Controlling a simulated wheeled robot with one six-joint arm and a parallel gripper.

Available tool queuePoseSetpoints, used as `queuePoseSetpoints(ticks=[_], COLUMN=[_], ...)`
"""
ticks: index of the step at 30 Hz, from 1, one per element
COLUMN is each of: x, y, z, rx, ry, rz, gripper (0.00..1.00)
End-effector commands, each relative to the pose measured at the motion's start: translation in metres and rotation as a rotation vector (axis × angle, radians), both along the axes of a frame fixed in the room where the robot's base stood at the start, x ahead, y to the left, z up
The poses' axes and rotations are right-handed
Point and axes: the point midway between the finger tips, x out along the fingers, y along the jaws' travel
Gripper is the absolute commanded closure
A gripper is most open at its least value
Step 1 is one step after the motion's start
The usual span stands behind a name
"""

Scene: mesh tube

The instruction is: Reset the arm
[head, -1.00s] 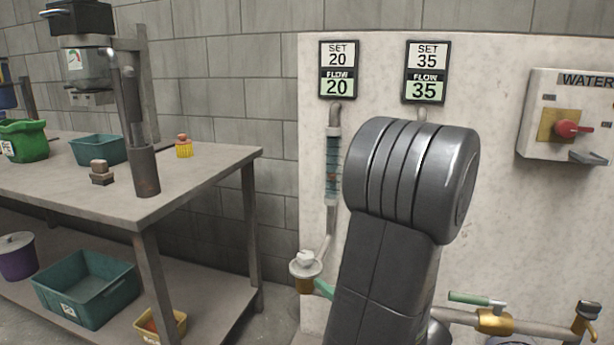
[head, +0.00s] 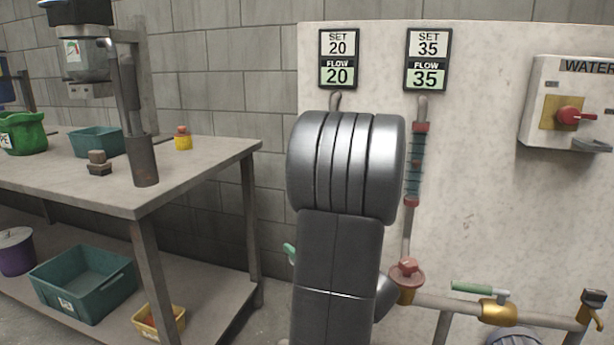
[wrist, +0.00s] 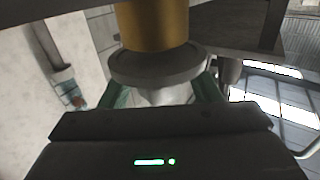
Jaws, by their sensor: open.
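My grey arm (head: 337,250) stands upright in the middle of the head view and hides most of my gripper. A small green part shows at its left edge. In the wrist view my gripper (wrist: 165,92) is open, with a green finger on either side of a white knob (wrist: 165,96). The knob is below a grey disc (wrist: 157,66) and a brass body (wrist: 151,25) in that picture. I cannot tell whether the fingers touch it. In the head view the arm hides the left tube and its valve.
The right tube (head: 415,165) stands above a red valve (head: 406,276) close beside my arm. Displays read 20 (head: 338,60) and 35 (head: 427,60). A pipe with a green-handled valve (head: 484,290) runs right. A workbench (head: 215,170) stands left, and a WATER box (head: 570,105) far right.

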Motion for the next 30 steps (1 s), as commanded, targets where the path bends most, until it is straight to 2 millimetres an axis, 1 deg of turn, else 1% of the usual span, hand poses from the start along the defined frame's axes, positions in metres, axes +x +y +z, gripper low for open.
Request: queuePoseSetpoints(ticks=[1,4,15,30], x=[0.006,0.015,0.015,0.017], y=[0.006,0.014,0.01,0.006], z=[-0.002,-0.001,0.0,0.0], rx=[-0.001,0.0,0.001,0.001], ry=[-0.002,-0.001,0.0,-0.001], rz=[0.004,0.0,-0.171,-0.356], gripper=[0.43,0.43,0.43,0.43])
